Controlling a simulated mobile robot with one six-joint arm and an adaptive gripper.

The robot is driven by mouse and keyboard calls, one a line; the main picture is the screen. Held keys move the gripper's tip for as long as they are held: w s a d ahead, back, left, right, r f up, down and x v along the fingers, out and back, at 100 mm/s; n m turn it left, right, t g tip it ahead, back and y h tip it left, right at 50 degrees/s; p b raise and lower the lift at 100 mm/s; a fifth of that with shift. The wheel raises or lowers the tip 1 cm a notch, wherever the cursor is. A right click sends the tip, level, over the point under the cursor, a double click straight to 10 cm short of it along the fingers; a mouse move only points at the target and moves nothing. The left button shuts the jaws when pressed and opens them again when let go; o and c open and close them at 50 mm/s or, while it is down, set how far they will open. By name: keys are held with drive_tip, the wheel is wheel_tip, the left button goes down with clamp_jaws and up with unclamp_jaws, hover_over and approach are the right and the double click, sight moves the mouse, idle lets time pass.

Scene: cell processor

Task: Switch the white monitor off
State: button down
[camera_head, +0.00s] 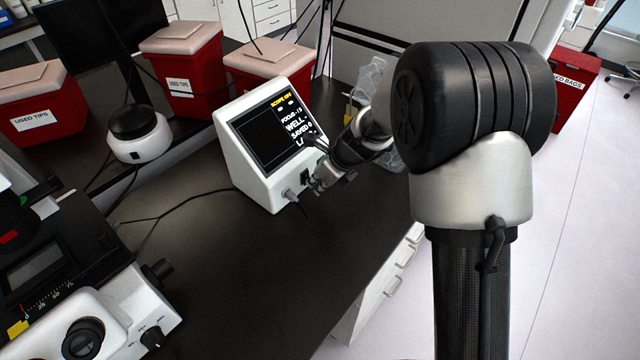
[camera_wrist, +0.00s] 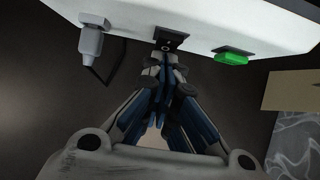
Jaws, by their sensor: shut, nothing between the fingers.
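In the wrist view the monitor's side (camera_wrist: 215,22) runs across the top. It carries a grey plug (camera_wrist: 92,38) at left, a black switch plate (camera_wrist: 170,40) in the middle and a green part (camera_wrist: 233,56) at right. My gripper (camera_head: 318,183) is beside the monitor's right side. In the wrist view my gripper (camera_wrist: 167,60) is shut and empty, its tips just below the black plate. The tips hide part of the plate, and I cannot tell whether they touch it.
Red used-tips bins (camera_head: 185,75) stand behind the monitor. A white round device (camera_head: 138,138) is at its left, and a microscope (camera_head: 75,290) is at the lower left. A clear plastic bag (camera_head: 370,75) is behind my arm. The bench (camera_head: 240,285) in front is mostly clear.

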drive_tip(key=shift+w+a+f+p, duration=0.1)
drive_tip(key=shift+a+p, duration=0.05)
drive_tip(key=shift+p, duration=0.3)
drive_tip(key=shift+w+a+f, duration=0.1)
drive_tip(key=shift+w+f, duration=0.05)
drive_tip(key=shift+f, duration=0.05)
drive_tip(key=shift+r, duration=0.2)
